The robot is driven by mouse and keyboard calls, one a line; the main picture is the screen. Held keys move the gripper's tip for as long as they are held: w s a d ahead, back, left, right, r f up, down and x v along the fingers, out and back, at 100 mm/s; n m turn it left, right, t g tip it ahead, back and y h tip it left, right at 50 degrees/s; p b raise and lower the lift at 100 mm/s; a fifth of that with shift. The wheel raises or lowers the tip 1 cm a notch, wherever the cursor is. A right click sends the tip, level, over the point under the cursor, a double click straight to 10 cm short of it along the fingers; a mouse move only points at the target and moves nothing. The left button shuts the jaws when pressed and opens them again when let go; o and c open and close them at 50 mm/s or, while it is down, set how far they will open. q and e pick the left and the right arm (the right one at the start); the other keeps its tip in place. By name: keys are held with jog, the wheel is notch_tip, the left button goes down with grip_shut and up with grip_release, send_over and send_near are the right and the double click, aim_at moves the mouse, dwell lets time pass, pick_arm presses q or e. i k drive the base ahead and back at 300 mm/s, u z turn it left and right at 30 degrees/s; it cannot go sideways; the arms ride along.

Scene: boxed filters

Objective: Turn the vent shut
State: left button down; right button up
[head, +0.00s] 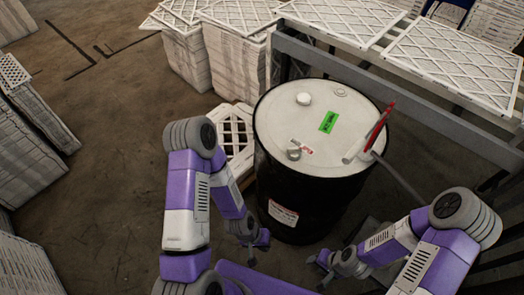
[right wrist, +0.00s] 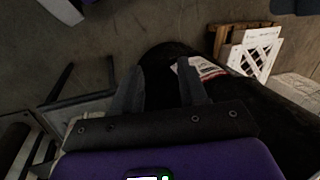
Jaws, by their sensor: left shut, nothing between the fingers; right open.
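A black drum (head: 310,205) with a white lid (head: 285,110) stands in the middle of the head view. On the lid are a white cap (head: 304,98), a grey cap (head: 294,154) and a pale fitting with a red bar (head: 378,128) at the right edge. I cannot tell which is the vent. My left gripper (head: 258,248) is shut and empty, low in front of the drum. My right gripper (head: 320,272) is low, right of the left one. In the right wrist view its fingers (right wrist: 160,85) are apart with nothing gripped, and the drum's dark side (right wrist: 245,100) lies beyond.
White lattice filters (head: 450,55) lie on a grey rack (head: 320,62) behind the drum. Boxed filter stacks (head: 235,65) stand behind it and along the left. The floor (head: 95,130) at left is open.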

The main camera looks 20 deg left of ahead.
aim_at(294, 152)
jog(key=u, duration=0.4)
jog(key=i, duration=0.35)
jog(key=z, duration=0.15)
jog(key=k, duration=1)
jog(key=u, duration=1.8)
jog(key=i, duration=1.35)
jog(key=z, duration=2.85)
jog(key=i, duration=0.5)
jog(key=u, duration=0.05)
